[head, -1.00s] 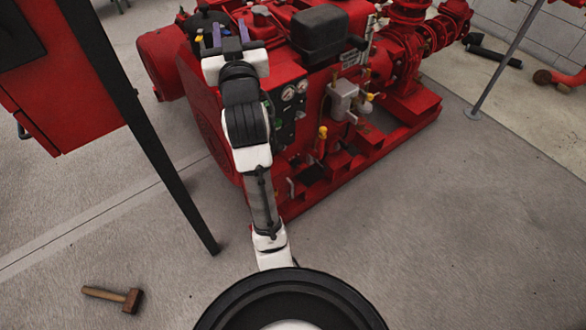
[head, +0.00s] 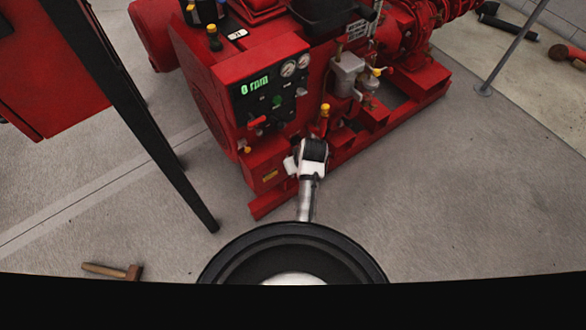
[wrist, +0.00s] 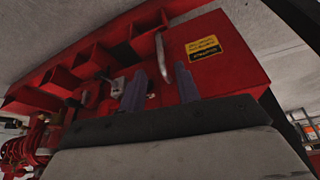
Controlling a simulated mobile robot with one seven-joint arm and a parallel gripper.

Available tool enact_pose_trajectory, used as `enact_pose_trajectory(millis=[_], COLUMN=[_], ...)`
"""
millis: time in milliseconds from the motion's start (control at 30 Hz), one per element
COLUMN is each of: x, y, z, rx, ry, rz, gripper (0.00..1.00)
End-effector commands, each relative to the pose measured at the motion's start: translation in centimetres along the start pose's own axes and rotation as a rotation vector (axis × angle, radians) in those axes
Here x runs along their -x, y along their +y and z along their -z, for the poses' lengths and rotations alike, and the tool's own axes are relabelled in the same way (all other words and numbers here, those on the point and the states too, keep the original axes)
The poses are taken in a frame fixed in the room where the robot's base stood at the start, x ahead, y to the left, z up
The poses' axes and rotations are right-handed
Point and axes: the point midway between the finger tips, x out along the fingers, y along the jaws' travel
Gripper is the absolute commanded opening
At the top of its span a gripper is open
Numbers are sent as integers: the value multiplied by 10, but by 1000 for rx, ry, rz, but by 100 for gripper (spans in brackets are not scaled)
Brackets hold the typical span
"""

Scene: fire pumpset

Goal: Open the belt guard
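A low red box with a yellow warning label, which looks like the belt guard, is at the lower front of the pumpset (head: 262,158). It also shows in the wrist view (wrist: 235,72). A pale bar handle (wrist: 163,56) shows on its face, left of the label. My gripper (wrist: 161,82) is open, its two purple-grey fingers apart, with the handle appearing beyond and between them. Nothing is held. I cannot tell whether the fingers touch anything. In the head view my arm reaches low in front of the machine and hides the gripper and handle.
Above the box is a control panel (head: 272,85) with gauges and a "0 rpm" display. A red cabinet (head: 50,85) on a black leg stands at left. A hammer (head: 112,271) lies on the floor.

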Motion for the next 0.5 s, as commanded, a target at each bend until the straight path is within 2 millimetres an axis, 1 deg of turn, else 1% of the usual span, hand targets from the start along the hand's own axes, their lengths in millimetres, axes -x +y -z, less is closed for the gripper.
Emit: enact_pose_trajectory(millis=[33, 300, 400, 500], x=[-13, -70, -87, -99], y=[0, 0, 0, 0], z=[0, 1, 0, 1], rx=[0, 1, 1, 1], ry=[-1, 0, 0, 1], rz=[1, 0, 0, -1], gripper=[32, 32, 32, 32])
